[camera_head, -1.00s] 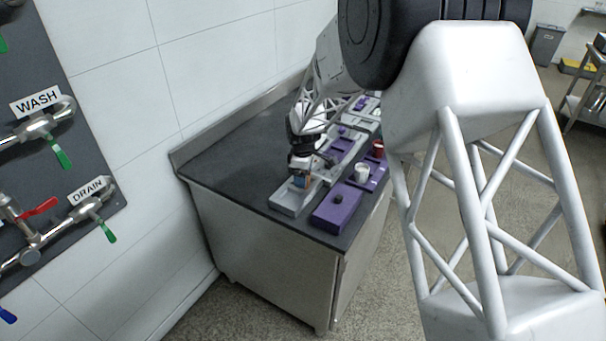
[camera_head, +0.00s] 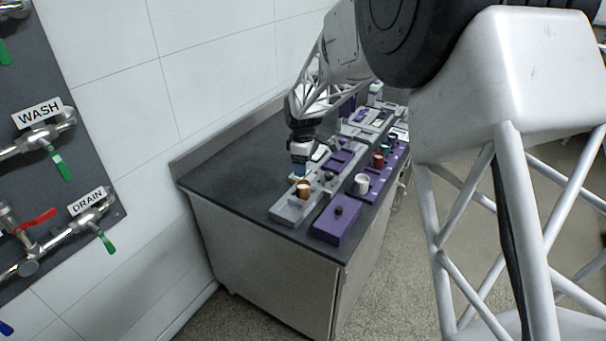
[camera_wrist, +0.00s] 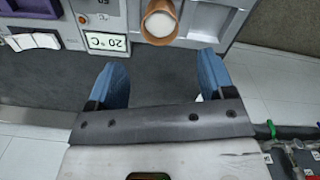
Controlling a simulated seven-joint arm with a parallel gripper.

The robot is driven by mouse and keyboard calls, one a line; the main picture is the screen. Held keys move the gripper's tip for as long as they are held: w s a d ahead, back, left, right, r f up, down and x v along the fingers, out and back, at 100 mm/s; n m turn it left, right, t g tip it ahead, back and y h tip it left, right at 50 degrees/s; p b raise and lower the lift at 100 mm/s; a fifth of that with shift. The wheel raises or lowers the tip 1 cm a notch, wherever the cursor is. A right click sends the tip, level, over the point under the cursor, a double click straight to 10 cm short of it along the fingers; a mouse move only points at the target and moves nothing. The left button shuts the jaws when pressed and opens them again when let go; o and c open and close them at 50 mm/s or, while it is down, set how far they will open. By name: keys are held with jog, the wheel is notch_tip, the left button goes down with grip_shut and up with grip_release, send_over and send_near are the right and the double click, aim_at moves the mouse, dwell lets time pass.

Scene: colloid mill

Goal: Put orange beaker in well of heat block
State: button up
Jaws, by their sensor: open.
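The orange beaker (camera_head: 303,188) stands upright on the near end of the grey heat block (camera_head: 285,211), at the front left of the counter. In the wrist view the beaker (camera_wrist: 160,22) shows at the top centre, with a pale inside, beside the heat block's "20 °C" display (camera_wrist: 106,41). The well is hidden beneath the beaker, so how deep it sits I cannot tell. My gripper (camera_head: 300,173) is behind and slightly above the beaker. Its blue fingers are open and empty in the wrist view (camera_wrist: 160,78), apart from the beaker.
A purple block (camera_head: 337,220) with a dark knob stands right of the heat block. A white cup (camera_head: 361,184) and a red cup (camera_head: 378,160) stand in a purple rack behind it. Grey and purple devices fill the counter further back. Bare dark counter (camera_head: 235,172) lies to the left.

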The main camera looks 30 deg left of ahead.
jog(key=shift+r, duration=1.5)
jog(key=s+d+r+m, duration=0.25)
jog(key=d+r, duration=0.25)
jog(key=d, duration=0.7)
jog(key=s+d+r+m+t, duration=0.15)
jog(key=d+r+m, duration=0.35)
jog(key=d, duration=0.8)
jog(key=s+d+r+m, duration=0.3)
jog(key=d+r, duration=0.3)
jog(key=d, duration=0.6)
jog(key=s+d+r+m, duration=0.2)
jog(key=s+d+m, duration=0.3)
jog(key=s+d, duration=0.85)
jog(key=s+d+f+m, duration=0.3)
jog(key=s+d+m, duration=0.3)
jog(key=s+d, duration=0.5)
jog(key=s+t, duration=0.1)
jog(key=s, duration=0.1)
jog(key=shift+s+d+f, duration=0.15)
jog(key=shift+s, duration=0.25)
